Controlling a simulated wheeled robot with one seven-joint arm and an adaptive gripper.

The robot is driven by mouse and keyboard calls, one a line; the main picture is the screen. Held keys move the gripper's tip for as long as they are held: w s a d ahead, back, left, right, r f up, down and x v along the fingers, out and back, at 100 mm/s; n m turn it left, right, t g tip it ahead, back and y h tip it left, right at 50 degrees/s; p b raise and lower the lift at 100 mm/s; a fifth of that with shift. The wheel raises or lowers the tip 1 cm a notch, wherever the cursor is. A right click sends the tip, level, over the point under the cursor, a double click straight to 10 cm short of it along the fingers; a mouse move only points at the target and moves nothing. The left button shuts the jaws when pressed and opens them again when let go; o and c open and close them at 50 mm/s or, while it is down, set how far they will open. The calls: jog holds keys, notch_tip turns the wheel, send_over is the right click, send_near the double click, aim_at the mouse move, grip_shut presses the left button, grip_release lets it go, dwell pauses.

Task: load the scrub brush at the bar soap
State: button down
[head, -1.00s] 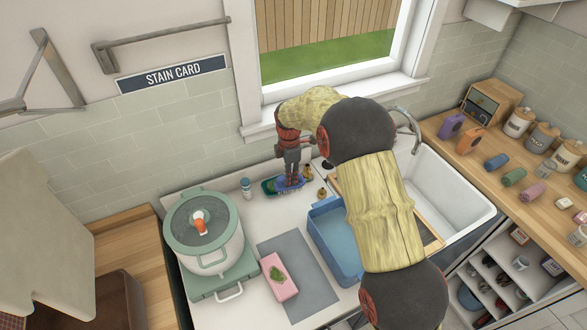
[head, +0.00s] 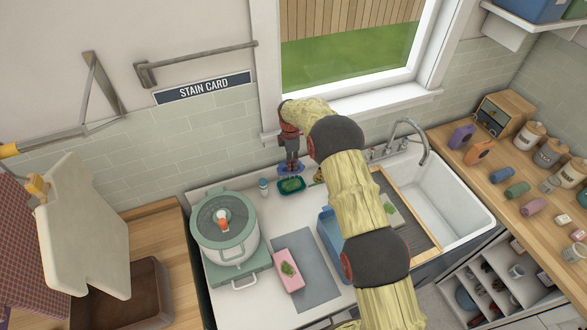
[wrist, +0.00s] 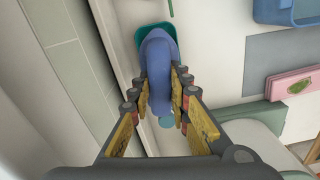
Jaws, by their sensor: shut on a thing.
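My gripper (head: 291,160) is shut on the blue scrub brush (head: 290,169), near the wall below the window. In the wrist view the brush (wrist: 160,62) lies between the two fingers of my gripper (wrist: 161,82). A dark green dish with a green bar in it, seemingly the bar soap (head: 291,185), sits on the counter just in front of the brush. In the wrist view the teal dish (wrist: 145,37) shows partly behind the brush, which hides its middle. I cannot tell whether brush and soap touch.
A lidded pot (head: 228,245) is at the left front. A blue basin (head: 328,232) and the sink (head: 455,200) are to the right.

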aim_at(291, 174)
jog(key=shift+w+f, duration=0.1)
jog(key=shift+f, duration=2.85)
jog(key=shift+f+b, duration=0.5)
jog(key=shift+f+b, duration=0.1)
jog(key=shift+b, duration=0.4)
dwell(1.2)
jog(key=shift+r+p, duration=0.35)
jog(key=shift+r, duration=3.2)
